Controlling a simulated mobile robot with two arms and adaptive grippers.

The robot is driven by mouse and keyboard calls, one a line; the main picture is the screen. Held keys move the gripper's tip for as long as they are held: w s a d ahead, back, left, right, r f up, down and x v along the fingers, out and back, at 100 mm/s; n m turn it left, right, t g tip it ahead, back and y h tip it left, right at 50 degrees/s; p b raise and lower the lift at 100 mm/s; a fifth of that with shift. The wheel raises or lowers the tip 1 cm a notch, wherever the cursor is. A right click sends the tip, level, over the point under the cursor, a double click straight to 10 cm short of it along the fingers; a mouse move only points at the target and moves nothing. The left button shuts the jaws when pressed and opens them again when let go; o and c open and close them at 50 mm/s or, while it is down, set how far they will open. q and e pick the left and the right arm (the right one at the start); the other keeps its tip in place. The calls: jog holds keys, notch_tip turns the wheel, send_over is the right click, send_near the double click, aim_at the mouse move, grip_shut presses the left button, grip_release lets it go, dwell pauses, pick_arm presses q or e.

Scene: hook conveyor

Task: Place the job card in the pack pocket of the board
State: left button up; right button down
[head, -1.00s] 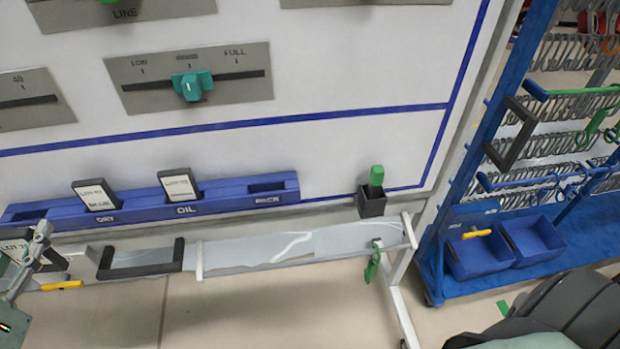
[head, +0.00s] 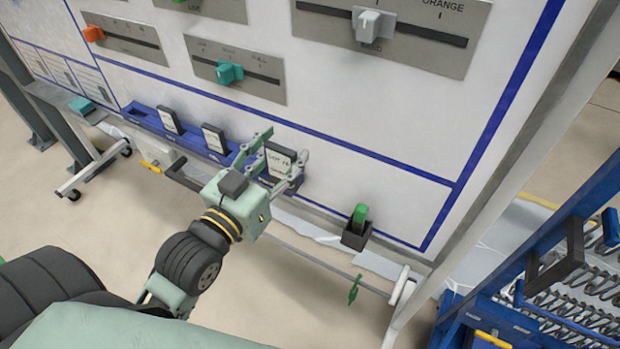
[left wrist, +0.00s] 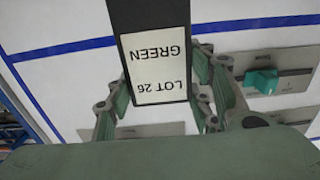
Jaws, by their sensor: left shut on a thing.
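The job card (head: 279,160), a black-framed white card, is in my left gripper (head: 283,148) at the right end of the blue pocket rail (head: 188,141) on the board. In the left wrist view the card (left wrist: 153,65) reads "LOT 26 GREEN", upside down, between the fingers of the left gripper (left wrist: 160,95). The gripper is shut on it. The pack pocket is hidden behind the card and gripper; I cannot tell whether the card's lower edge is inside it. My right gripper is not in view.
Two other cards stand in the rail's dry pocket (head: 168,120) and oil pocket (head: 214,138). A black holder (head: 355,235) with a green item is to the right. Sliders are above. A blue rack (head: 560,265) stands at far right.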

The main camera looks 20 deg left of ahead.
pick_arm(q)
jog(key=shift+w+f+b, duration=0.15)
jog(key=shift+f+b, duration=0.05)
jog(key=shift+b, duration=0.15)
jog(key=w+a+f+b, duration=0.4)
jog(key=a, duration=0.1)
jog(key=shift+w+a, duration=0.3)
jog(key=shift+w, duration=0.1)
jog(key=w+a+f, duration=0.2)
jog(key=w+a, duration=0.1)
jog(key=shift+f, duration=2.35)
jog(key=o, duration=1.2)
jog(key=shift+f, duration=0.15)
jog(key=shift+c, duration=0.2)
